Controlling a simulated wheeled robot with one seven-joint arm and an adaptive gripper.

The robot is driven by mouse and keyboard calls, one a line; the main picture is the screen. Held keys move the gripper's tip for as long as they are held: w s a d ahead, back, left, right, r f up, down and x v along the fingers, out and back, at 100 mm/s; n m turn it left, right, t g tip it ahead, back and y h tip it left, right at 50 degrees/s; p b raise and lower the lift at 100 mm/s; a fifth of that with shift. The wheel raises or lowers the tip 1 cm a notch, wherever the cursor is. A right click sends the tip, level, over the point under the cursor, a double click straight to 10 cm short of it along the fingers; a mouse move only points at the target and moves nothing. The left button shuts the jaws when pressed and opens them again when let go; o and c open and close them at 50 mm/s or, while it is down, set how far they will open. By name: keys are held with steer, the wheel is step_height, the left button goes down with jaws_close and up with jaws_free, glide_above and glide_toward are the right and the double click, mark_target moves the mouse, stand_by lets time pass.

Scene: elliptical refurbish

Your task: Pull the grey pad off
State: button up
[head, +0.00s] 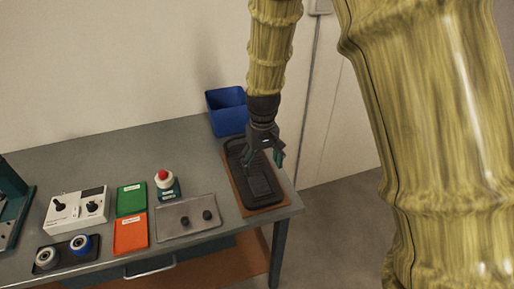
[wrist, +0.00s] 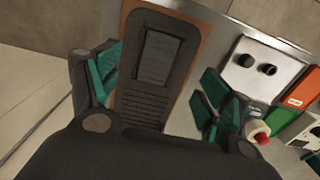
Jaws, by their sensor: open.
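The grey pad (wrist: 160,57) is a small rectangle set on a dark, ribbed foot pedal (wrist: 143,106). The pedal lies on a brown board (wrist: 205,42). In the head view the pedal (head: 262,196) is at the right end of the bench, on its brown board (head: 232,181), with my gripper (head: 263,160) above it. In the wrist view my gripper (wrist: 160,88) is open, with teal fingers apart on either side of the pedal. The head view does not show clearly how high the fingertips are above the pad.
A blue bin (head: 227,112) stands behind the pedal. To the left are a grey plate (head: 187,222) with two black knobs, a red button (head: 163,175), green (head: 131,199) and orange (head: 130,234) trays, and a white control box (head: 77,211). The bench's right edge is close by.

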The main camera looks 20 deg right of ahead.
mark_target(261, 188)
steer(key=shift+s+f+p, duration=0.55)
steer(key=shift+s+f, duration=0.05)
steer(key=shift+f, duration=0.35)
steer(key=f, duration=0.2)
steer(key=w+f, duration=0.1)
steer(key=shift+w+f+p, duration=0.15)
steer(key=shift+f+p, duration=0.25)
steer(key=shift+s+f+p, duration=0.3)
steer(key=shift+s+f, duration=0.05)
steer(key=shift+f, duration=0.3)
steer(key=shift+w+f+p, duration=0.1)
steer(key=shift+f+p, duration=0.3)
steer(key=shift+f, duration=1.2)
steer(key=shift+f, duration=0.1)
steer(key=c, duration=1.4)
